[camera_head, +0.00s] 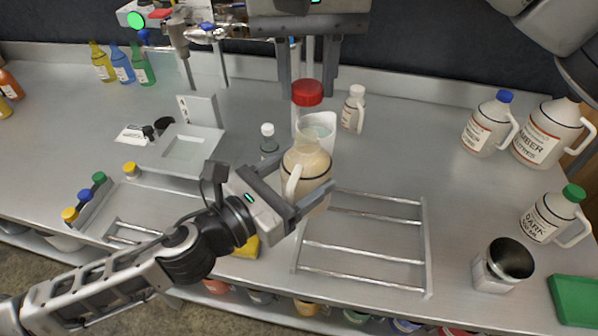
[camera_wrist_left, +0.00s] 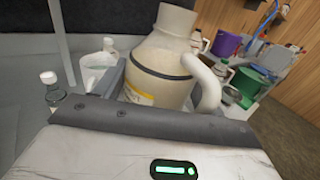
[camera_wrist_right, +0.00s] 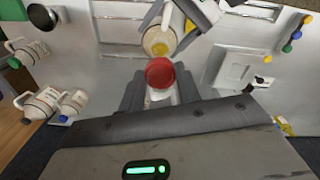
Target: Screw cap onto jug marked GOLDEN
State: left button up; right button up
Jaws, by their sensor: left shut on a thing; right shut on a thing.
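A cream jug (camera_head: 304,168) with a dark band and a side handle stands upright and uncapped near the middle of the bench. Its open mouth (camera_wrist_right: 160,40) shows in the right wrist view. My left gripper (camera_head: 291,186) is shut on the jug's body, which also fills the middle of the left wrist view (camera_wrist_left: 163,70). The jug's label is only partly visible and I cannot read it. My right gripper (camera_head: 307,86) is shut on a red cap (camera_head: 307,93), also seen in the right wrist view (camera_wrist_right: 160,72). In the head view the cap appears beyond the jug's mouth, apart from it.
A clear beaker (camera_head: 326,128), a small white-capped bottle (camera_head: 268,148) and a white bottle (camera_head: 353,110) stand close behind the jug. A wire rack (camera_head: 427,245) lies in front right. Jugs with blue (camera_head: 487,125) and green caps (camera_head: 550,215) and a metal cup (camera_head: 493,275) stand right.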

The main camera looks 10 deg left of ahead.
aim_at(307, 137)
pick_arm(q)
jog(key=shift+r, duration=0.15)
pick_arm(e)
jog(key=shift+f, duration=0.1)
jog(key=shift+f, duration=1.9)
jog(key=shift+f, duration=0.1)
jog(key=shift+d+f, duration=0.1)
jog(key=shift+f, duration=0.7)
jog(key=shift+f, duration=0.55)
